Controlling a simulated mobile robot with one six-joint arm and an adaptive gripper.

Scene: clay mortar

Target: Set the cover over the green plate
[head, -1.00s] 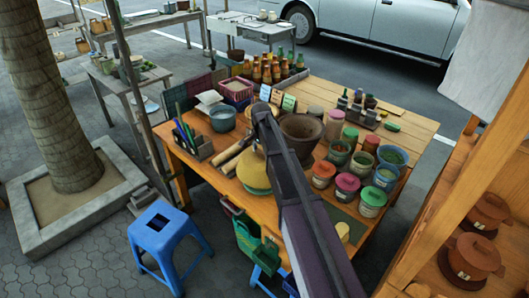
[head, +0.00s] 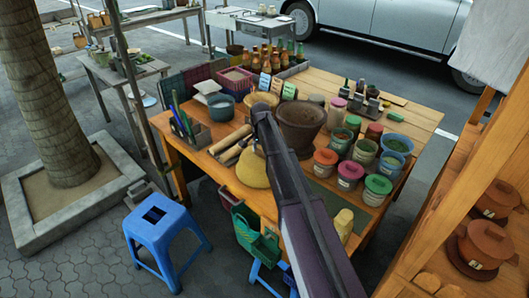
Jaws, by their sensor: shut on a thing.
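A yellow domed cover (head: 252,171) is near the front left edge of the wooden table, just left of my arm. My arm hides its right side. I cannot make out the green plate now, and the cover or my arm may hide it. My arm crosses the middle of the view from the lower right up to the table's centre. My gripper does not show, as it is behind my arm, so its hold on the cover cannot be seen.
Wooden pestles (head: 232,145) and a pen holder (head: 190,133) lie left of the cover. A blue stool (head: 160,228) stands in front.

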